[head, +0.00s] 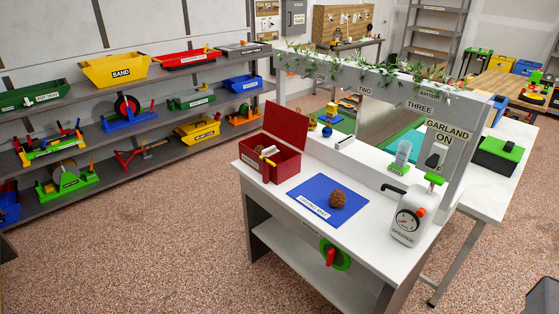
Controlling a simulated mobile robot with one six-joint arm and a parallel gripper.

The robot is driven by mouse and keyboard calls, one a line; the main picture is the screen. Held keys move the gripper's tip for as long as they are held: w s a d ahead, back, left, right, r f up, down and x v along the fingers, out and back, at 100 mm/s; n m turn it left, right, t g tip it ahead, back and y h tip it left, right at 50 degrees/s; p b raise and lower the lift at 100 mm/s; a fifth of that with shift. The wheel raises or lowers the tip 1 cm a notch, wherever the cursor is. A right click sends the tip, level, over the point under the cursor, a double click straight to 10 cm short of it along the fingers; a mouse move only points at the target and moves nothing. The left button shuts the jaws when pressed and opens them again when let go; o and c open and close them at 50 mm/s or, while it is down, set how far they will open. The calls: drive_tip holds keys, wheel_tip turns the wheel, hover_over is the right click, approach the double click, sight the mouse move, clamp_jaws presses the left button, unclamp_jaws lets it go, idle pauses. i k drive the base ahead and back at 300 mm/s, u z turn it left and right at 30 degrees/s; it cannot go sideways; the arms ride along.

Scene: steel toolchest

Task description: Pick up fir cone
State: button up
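The fir cone (337,198) is brown and roundish. It rests on a blue mat (312,188) on top of the white bench (366,235), near the mat's right side. A white label with dark lettering lies along the mat's front left edge. No gripper is recognisable in the head view. A dark shape at the lower right corner is cut off, and I cannot tell what it is.
A red open box (284,166) stands left of the mat. A white sprayer (409,218) stands right of it. Behind is an upright panel with a garland (340,62). A red-and-green knob (331,256) sits on the bench front. The speckled floor (150,235) is clear.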

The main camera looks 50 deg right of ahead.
sight(337, 198)
drive_tip(key=z, duration=3.95)
drive_tip(key=i, duration=0.1)
drive_tip(key=u, duration=2.95)
